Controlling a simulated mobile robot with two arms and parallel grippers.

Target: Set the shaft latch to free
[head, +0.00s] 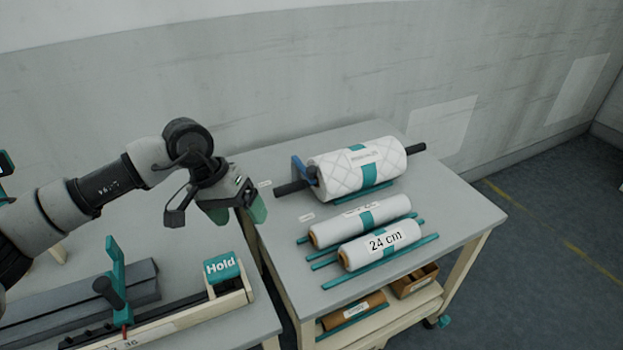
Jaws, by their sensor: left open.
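A large quilted white roll (375,163) with a teal band sits on a dark shaft (415,149) at the back of the right-hand table. A blue upright piece with a dark knob (299,170), which looks like the shaft latch, stands at the roll's left end. Two small white labels lie near it, one to its left (265,184) and one in front (306,217); their text is too small to read. My left gripper (240,216) is open and empty, pointing down, left of the latch and apart from it. My right gripper is out of view.
Two smaller white rolls (357,222) (379,245), one marked 24 cm, lie on teal rails at the table's front. A teal block marked Hold (222,267) sits on a wooden fixture on the left table. A grey wall stands behind.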

